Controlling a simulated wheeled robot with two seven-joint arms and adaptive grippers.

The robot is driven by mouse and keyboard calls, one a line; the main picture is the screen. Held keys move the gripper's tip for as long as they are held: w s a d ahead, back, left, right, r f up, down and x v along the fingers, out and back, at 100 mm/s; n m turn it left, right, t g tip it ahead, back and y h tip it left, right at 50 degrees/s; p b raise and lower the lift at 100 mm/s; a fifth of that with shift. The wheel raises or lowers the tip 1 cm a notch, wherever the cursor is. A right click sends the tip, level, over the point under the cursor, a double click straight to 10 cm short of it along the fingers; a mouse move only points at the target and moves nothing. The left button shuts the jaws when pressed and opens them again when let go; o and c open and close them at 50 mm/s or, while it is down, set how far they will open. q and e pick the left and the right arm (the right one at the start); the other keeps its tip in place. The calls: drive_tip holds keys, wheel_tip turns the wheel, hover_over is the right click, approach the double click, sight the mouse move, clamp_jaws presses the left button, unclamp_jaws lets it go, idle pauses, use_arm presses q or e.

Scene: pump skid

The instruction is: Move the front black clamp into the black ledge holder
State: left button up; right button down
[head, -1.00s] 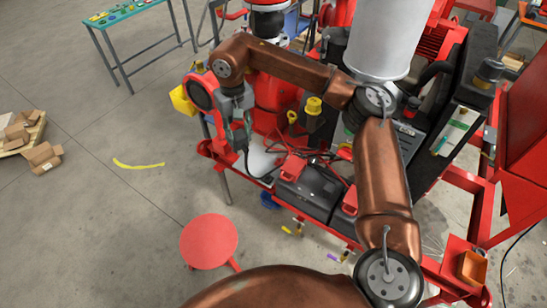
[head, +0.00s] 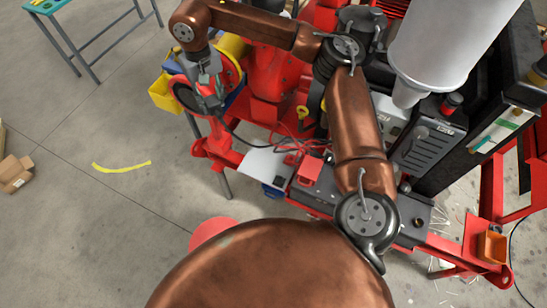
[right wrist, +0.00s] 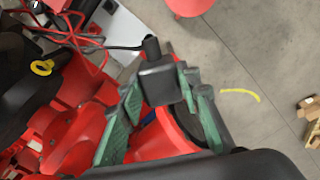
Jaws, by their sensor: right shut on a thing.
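My right gripper (head: 216,108) hangs at the left side of the red skid, in front of a round red and black part. In the right wrist view its green fingers (right wrist: 160,108) are shut on a black clamp (right wrist: 158,80), a blocky piece with a dark cable running from its end. The clamp is held up, apart from the battery area. I cannot make out the black ledge holder for certain. My left gripper is not in view.
A red clamp (head: 309,172) sits beside red cables on the battery area, next to a pale plate (head: 265,166). A yellow bin (head: 164,94) hangs at the skid's left. A red stool (head: 211,231) stands in front. Floor at left is mostly clear.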

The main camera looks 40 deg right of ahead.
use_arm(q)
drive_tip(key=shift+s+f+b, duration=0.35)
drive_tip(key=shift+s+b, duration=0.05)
use_arm(e)
drive_tip(key=shift+s+d+f+n, duration=2.55)
drive_tip(key=shift+f+n, duration=3)
drive_tip(key=shift+f, duration=1.05)
drive_tip(key=shift+s+d+f+n, duration=2.5)
drive_tip(key=shift+f+n, duration=3.1)
drive_tip(key=shift+f, duration=0.95)
drive_tip(key=shift+s+d+f+n, duration=2.3)
drive_tip(key=shift+s+f+n, duration=0.45)
drive_tip(key=shift+f+n, duration=3.35)
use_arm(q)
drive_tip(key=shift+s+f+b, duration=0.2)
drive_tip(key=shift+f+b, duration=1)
use_arm(e)
drive_tip(key=shift+m, duration=0.55)
drive_tip(key=shift+w+f, duration=0.1)
drive_tip(key=shift+f, duration=2.15)
drive_tip(key=c, duration=1.3)
unclamp_jaws()
